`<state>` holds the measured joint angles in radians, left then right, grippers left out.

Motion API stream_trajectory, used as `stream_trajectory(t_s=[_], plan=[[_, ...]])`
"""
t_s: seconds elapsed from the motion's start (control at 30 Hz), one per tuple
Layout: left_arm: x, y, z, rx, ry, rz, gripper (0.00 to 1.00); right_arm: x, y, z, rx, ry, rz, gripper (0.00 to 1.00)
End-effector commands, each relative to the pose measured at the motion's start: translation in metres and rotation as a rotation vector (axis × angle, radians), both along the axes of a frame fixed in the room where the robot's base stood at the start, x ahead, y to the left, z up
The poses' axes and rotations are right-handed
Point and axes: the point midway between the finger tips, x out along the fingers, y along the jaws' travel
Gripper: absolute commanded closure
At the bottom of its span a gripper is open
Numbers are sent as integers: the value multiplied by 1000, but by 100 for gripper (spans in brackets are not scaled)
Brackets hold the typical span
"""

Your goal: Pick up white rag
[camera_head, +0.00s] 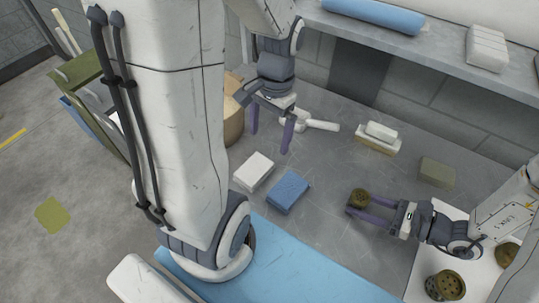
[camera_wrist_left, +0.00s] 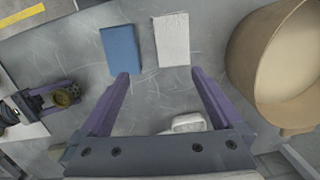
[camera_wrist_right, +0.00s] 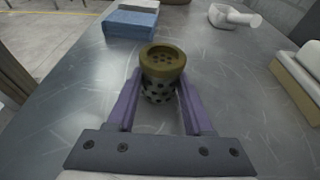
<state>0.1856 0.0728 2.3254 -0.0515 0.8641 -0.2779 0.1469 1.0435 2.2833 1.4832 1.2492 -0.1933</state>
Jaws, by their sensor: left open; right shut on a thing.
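The white rag (camera_head: 254,171) is a folded block lying flat on the grey metal table, just left of the folded blue rag (camera_head: 288,192). In the left wrist view the white rag (camera_wrist_left: 172,40) lies beyond the fingertips, right of the blue rag (camera_wrist_left: 121,48). My left gripper (camera_head: 270,143) is open and empty, above the table and apart from the white rag; it also shows in the left wrist view (camera_wrist_left: 160,75). My right gripper (camera_head: 354,202) is shut on an olive perforated reel (camera_wrist_right: 162,65), seen between its fingers in the right wrist view.
A white mortar-like dish with a handle (camera_head: 318,125) lies behind the rags. Stacked pale blocks (camera_head: 379,137) and an olive block (camera_head: 437,172) lie farther right. A tan round bin (camera_wrist_left: 285,60) stands beside the left gripper. More reels (camera_head: 446,285) sit on a white surface at right.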

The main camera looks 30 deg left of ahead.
Motion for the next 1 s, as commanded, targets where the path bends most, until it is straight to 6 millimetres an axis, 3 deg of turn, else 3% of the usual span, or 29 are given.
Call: stream_trajectory(t_s=[0.1, 0.23, 0.5, 0.77, 1.0], plan=[[-1, 22, -5, 2, 17, 44, 0, 0, 0, 0, 0, 0, 0, 80], [-3, 31, -11, 1, 26, 62, 0, 0, 0, 0, 0, 0, 0, 80], [-11, 32, -56, 1, 30, 61, 0, 0, 0, 0, 0, 0, 0, 80], [-15, 32, -77, 1, 27, 61, 0, 0, 0, 0, 0, 0, 0, 80], [-27, 30, -110, 1, 30, 61, 0, 0, 0, 0, 0, 0, 0, 80]])
